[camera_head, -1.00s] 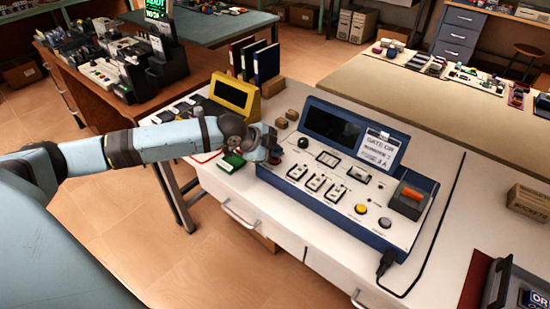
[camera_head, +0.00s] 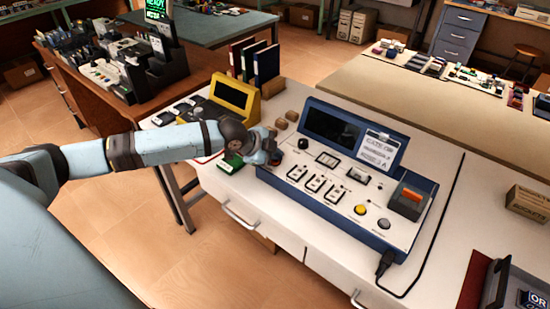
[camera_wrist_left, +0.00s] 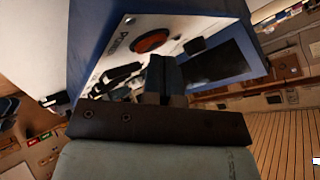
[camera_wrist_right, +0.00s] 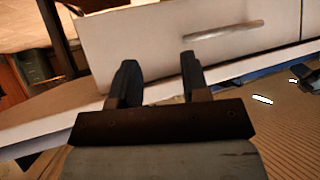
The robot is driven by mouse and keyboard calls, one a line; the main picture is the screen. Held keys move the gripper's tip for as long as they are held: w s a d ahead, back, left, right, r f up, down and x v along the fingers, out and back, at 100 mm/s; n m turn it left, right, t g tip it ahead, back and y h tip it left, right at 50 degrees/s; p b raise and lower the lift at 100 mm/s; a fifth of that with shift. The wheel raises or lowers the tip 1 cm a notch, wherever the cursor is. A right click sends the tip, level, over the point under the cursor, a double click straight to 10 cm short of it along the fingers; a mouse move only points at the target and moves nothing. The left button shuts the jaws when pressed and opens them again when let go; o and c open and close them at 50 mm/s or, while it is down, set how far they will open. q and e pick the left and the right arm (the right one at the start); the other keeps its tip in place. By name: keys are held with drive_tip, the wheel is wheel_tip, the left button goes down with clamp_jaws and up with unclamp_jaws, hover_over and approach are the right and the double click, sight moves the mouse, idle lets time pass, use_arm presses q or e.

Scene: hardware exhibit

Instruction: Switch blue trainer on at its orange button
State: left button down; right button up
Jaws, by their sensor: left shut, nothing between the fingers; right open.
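The blue trainer (camera_head: 338,215) stands on the white bench, its screen (camera_head: 331,127) dark. A round orange-red button (camera_wrist_left: 150,41) beside a "POWER" label shows in the left wrist view. In the head view, the dark reddish knob (camera_head: 303,143) at the panel's left end looks like this button. A separate orange rocker (camera_head: 411,194) sits in a dark block at the panel's right end. My left gripper (camera_head: 276,154) is shut and empty at the panel's left end, close to the button but apart from it in the wrist view. My right gripper (camera_wrist_right: 156,75) is open and empty, facing a white drawer front.
A yellow-framed device (camera_head: 234,95), a green box (camera_head: 231,162) and small brown blocks (camera_head: 281,123) lie left of the trainer. Dark binders (camera_head: 265,63) stand behind. A black cable (camera_head: 384,264) runs from the trainer's front. A cardboard box (camera_head: 528,202) sits at the right.

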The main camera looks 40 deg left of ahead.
sight(275, 162)
drive_tip(key=shift+a+r, duration=0.1)
drive_tip(key=shift+r, duration=0.05)
idle(0.4)
use_arm(q)
drive_tip(key=shift+r+p, duration=0.45)
drive_tip(key=shift+p, duration=0.4)
use_arm(e)
drive_tip(key=shift+w+r, duration=0.1)
drive_tip(key=shift+r, duration=0.7)
drive_tip(key=shift+f, duration=0.1)
use_arm(q)
drive_tip(key=shift+r+p, duration=0.3)
drive_tip(key=shift+r, duration=0.05)
wheel_tip(275, 162, up, 4)
drive_tip(key=p, duration=0.4)
drive_tip(key=shift+f, duration=0.15)
drive_tip(key=shift+r+p, duration=0.8)
drive_tip(key=shift+p, duration=0.3)
use_arm(e)
drive_tip(key=r, duration=0.2)
drive_tip(key=s+r, duration=0.1)
drive_tip(key=shift+d+r+t, duration=0.3)
drive_tip(key=shift+d+r, duration=0.05)
drive_tip(key=shift+r, duration=0.05)
drive_tip(key=shift+f, duration=0.15)
